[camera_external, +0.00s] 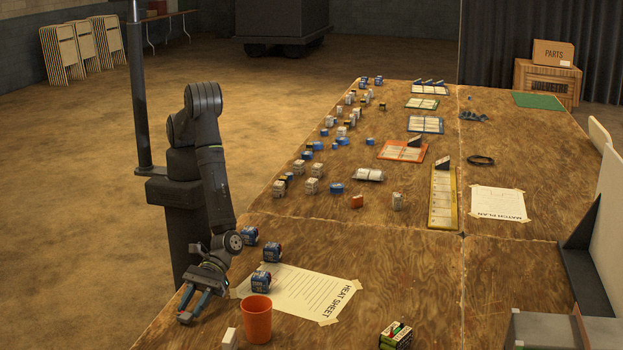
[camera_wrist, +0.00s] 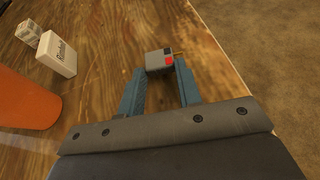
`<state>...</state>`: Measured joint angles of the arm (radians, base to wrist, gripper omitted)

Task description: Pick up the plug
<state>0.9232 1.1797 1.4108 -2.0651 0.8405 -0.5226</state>
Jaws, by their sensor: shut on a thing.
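The plug (camera_wrist: 158,61) is a small grey block with a red patch and a thin pin on its right side in the wrist view. My gripper (camera_wrist: 160,66) has its two blue fingers closed on the sides of the plug near their tips. In the external view my gripper (camera_external: 188,308) points down at the near left edge of the wooden table, and the plug is too small and dark there to make out clearly. Whether the plug touches the table or is just above it I cannot tell.
An orange cup (camera_external: 257,320) stands right of my gripper, with a white box (camera_external: 229,339) near it. The table's left edge is close, with floor beyond.

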